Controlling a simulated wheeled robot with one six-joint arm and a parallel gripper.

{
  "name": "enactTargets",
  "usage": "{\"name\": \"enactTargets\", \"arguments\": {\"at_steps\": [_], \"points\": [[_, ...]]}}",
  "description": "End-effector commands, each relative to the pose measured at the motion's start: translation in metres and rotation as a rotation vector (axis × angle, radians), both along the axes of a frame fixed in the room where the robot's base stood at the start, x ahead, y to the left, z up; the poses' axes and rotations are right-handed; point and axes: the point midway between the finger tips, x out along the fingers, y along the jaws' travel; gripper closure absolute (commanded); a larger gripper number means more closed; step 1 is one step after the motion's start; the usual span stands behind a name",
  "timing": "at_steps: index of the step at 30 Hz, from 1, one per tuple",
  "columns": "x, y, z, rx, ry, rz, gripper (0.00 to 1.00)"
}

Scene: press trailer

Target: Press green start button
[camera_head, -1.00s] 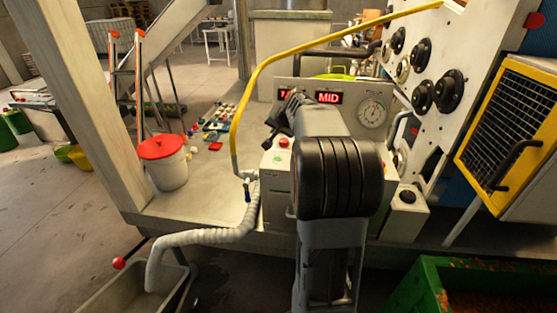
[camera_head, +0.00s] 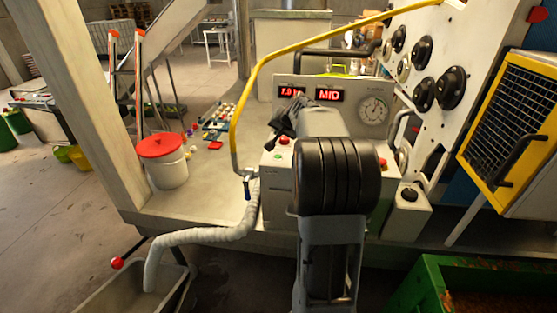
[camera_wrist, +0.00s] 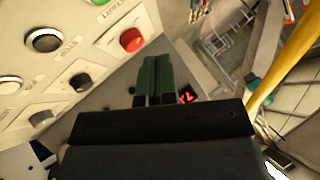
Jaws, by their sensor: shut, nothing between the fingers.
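The control box (camera_head: 275,185) stands in the middle of the head view, with a red button (camera_head: 284,140) on its top. A small green spot, likely the green start button (camera_head: 278,156), shows just in front of that red button. In the wrist view, the red button (camera_wrist: 131,40) stands out from the pale panel, and a green button (camera_wrist: 99,2) is cut off by the top edge. My gripper (camera_wrist: 156,62) is shut and empty, its fingers side by side and apart from both buttons. In the head view it is over the box's far left, partly hidden by my arm.
Red displays (camera_head: 328,95) and a gauge (camera_head: 374,110) stand behind the box. A yellow pipe (camera_head: 243,110) curves up at its left. Black knobs (camera_wrist: 80,82) sit on the panel in the wrist view. A white bucket with a red lid (camera_head: 162,160) stands left.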

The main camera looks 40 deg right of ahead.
Motion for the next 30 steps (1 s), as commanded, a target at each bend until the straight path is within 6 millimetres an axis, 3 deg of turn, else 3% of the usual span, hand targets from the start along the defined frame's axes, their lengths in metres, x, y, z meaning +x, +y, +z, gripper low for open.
{"name": "enactTargets", "arguments": {"at_steps": [1, 13, 30], "points": [[0.0, 0.0, -0.011, 0.001, 0.001, 0.001, 1.0], [0.0, 0.0, -0.059, 0.0, 0.001, 0.0, 1.0], [0.0, 0.0, -0.064, 0.0, 0.001, 0.001, 1.0]]}}
